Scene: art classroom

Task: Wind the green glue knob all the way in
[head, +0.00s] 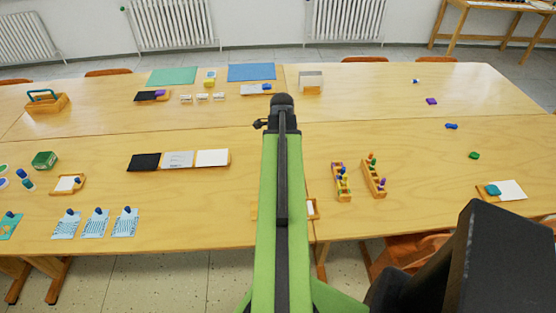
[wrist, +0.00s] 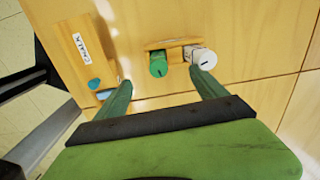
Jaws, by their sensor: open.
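The green glue knob (wrist: 158,66) shows in the wrist view as a green round end with a dark mark on its face. It sits at a small wooden holder (wrist: 173,44) on the table. A white knob (wrist: 205,60) with a dark line on its face is beside it on the right. My gripper (wrist: 160,92) is open and empty, with its two green fingers apart. The green knob lies ahead of the gap between them, and the right fingertip is close to the white knob. In the head view my arm hides the knobs and the gripper.
A wooden box labelled chalk (wrist: 75,50) is left of the holder in the wrist view, near the table edge. A blue piece (wrist: 94,84) lies by it. In the head view, two peg racks (head: 342,182) stand right of my arm and a tray with cards (head: 180,160) lies left.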

